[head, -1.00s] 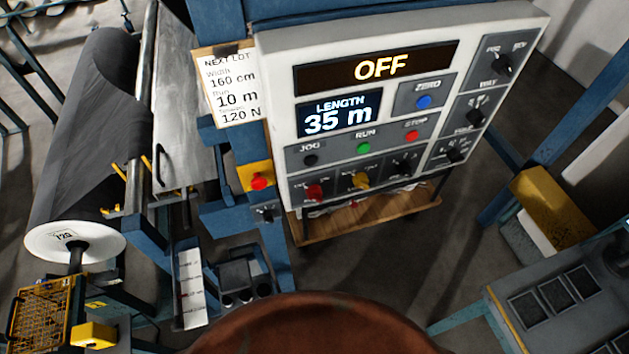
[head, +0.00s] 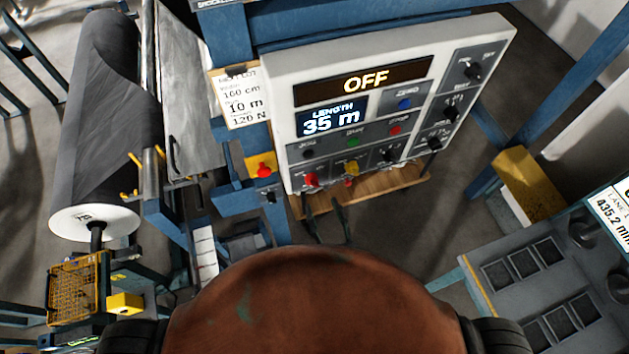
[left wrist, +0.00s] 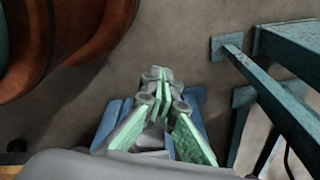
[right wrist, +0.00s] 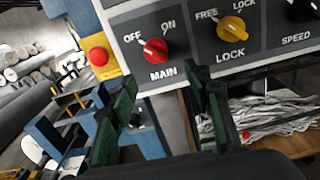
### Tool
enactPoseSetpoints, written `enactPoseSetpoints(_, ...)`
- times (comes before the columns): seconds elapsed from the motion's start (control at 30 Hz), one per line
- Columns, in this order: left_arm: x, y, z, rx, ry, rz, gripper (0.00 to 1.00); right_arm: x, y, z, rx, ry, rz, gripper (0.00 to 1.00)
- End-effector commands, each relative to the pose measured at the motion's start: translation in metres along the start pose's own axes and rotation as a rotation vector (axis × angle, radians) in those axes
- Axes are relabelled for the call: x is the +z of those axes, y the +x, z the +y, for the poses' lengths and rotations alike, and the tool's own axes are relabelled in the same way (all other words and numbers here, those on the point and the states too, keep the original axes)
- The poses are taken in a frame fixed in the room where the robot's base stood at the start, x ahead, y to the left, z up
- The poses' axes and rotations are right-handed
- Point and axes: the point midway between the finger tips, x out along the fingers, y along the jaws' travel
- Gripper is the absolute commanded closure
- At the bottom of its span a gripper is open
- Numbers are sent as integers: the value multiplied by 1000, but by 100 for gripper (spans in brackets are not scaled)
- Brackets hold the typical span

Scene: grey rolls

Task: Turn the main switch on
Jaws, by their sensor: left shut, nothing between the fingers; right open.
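The main switch (right wrist: 154,51) is a red knob labelled MAIN at the lower left of the white control panel; in the right wrist view its white mark points toward OFF. It also shows in the head view (head: 311,180). The panel's display (head: 362,81) reads OFF. My right gripper (right wrist: 162,92) is open and empty, its dark fingers below the knob and apart from it in the picture; it shows small below the panel in the head view (head: 326,220). My left gripper (left wrist: 159,78), with green fingers, is shut and empty over the floor, away from the panel.
A yellow LOCK knob (right wrist: 231,29) sits right of the switch. A red button on a yellow box (right wrist: 99,57) is just left. A wooden shelf (head: 385,184) lies under the panel. A blue beam (left wrist: 280,95) stands right of my left gripper.

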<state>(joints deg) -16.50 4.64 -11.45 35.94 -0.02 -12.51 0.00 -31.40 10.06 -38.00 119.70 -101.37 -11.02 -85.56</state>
Motion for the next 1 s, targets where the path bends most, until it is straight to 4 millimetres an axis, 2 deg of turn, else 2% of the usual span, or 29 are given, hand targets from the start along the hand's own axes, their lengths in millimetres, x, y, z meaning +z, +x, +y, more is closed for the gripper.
enactPoseSetpoints(0.03,5,-3,0,0,-1,-7,100,9,0,2,1,-19,-12,55)
enactPoseSetpoints(0.1,12,-6,1,1,-3,-15,100,14,4,3,2,-36,-20,55)
enactPoseSetpoints(0.3,26,-18,2,2,-7,-35,100,16,34,3,0,-35,-21,55)
enactPoseSetpoints(0.6,14,-28,1,1,-5,-23,100,14,71,3,1,-33,-19,55)
enactPoseSetpoints(0.77,7,-28,1,2,-4,-12,100,13,76,2,1,-32,-18,55)
enactPoseSetpoints(0.97,7,-28,2,2,-4,-12,100,12,76,2,1,-32,-17,55)
enactPoseSetpoints(1.0,7,-28,2,2,-4,-13,100,12,76,2,1,-32,-17,57)
